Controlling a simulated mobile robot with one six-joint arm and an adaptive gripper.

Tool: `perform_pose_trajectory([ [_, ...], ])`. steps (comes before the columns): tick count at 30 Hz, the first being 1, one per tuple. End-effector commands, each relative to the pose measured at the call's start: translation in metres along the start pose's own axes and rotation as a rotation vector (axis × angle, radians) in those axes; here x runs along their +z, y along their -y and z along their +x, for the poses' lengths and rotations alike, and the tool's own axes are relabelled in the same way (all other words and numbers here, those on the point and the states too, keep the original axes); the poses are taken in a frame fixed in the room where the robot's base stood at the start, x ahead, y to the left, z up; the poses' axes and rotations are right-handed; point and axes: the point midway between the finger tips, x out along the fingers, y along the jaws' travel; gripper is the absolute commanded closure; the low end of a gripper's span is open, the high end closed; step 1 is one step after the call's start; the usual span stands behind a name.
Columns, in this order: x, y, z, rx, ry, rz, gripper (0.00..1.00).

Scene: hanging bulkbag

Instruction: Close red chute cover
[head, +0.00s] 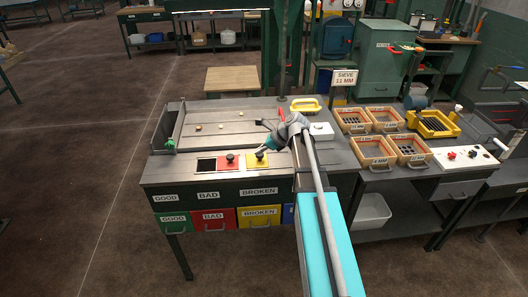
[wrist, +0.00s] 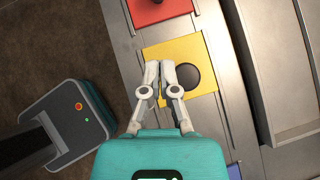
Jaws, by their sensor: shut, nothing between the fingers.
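The red chute cover (head: 231,164) lies flat on the sorting bench, with a black knob on top. A dark square opening (head: 206,164) is uncovered directly to its left, above the BAD label. Part of the red cover (wrist: 146,13) shows at the top of the wrist view. The yellow cover (head: 251,162) lies to the right of the red one. My gripper (wrist: 160,66) is shut and empty over the yellow cover (wrist: 180,51), beside its black knob (wrist: 190,77). In the head view my gripper (head: 262,148) is near that knob, partly hiding the area; contact cannot be told.
A raised metal side wall (head: 179,123) stands at the bench's left. A yellow-handled item (head: 306,105) and a white box (head: 321,131) lie right of my gripper. Sieve trays (head: 373,152) stand farther right. The bench front beside the opening is clear.

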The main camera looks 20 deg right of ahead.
Motion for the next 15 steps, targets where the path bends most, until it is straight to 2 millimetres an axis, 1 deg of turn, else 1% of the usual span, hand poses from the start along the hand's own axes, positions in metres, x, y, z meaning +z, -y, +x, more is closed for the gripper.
perform_pose_trajectory([
  [1,-0.002,0.0,0.009,0.001,0.0,-0.001,1.0],
  [14,-0.003,0.0,0.054,0.0,0.0,-0.001,1.0],
  [15,0.004,0.001,0.056,0.0,0.0,-0.001,1.0],
])
